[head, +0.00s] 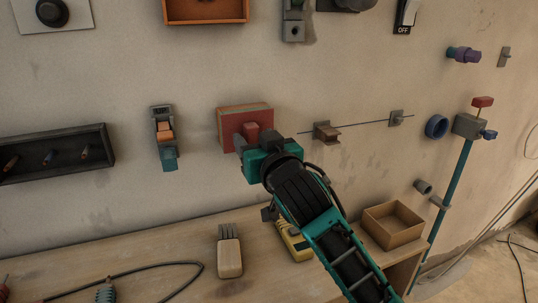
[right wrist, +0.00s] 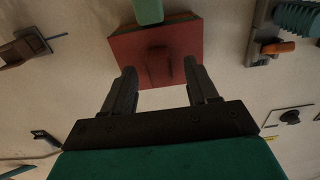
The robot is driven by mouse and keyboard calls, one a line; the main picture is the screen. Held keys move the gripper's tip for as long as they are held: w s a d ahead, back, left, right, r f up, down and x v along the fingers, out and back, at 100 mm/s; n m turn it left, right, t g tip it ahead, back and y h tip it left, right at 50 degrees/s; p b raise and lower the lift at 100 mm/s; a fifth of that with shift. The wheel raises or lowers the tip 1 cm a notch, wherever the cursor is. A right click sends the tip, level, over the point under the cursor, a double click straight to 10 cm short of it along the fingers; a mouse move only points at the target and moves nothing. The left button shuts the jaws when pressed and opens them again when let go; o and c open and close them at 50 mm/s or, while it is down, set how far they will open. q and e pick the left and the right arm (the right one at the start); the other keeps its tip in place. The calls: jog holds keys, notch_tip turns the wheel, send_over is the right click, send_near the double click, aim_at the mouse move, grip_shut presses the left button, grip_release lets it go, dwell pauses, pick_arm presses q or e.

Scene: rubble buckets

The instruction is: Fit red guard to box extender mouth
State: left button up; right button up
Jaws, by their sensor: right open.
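The red guard (head: 235,128) is a red plate with a raised red tab at its middle. It sits at the front of a box on the wall, whose orange and greenish rim (head: 246,107) shows along the top. The guard fills the right wrist view's upper middle (right wrist: 130,48). I cannot tell whether it is fully seated in the mouth. My right gripper (head: 246,146) is in front of the guard. Its open fingers (right wrist: 160,72) point at it, one on each side of the tab in the picture, with nothing visibly gripped. My left gripper is out of view.
An orange-and-teal wall device (head: 163,135) is left of the box; a brown bracket (head: 326,134) on a rod is right. Below, the bench holds a pale block with prongs (head: 229,256), a yellow tool (head: 294,243) and an open wooden box (head: 393,224).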

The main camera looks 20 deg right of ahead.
jog(key=s, duration=1.2)
jog(key=shift+d+p, duration=0.25)
jog(key=shift+p, duration=0.05)
jog(key=shift+s, duration=0.1)
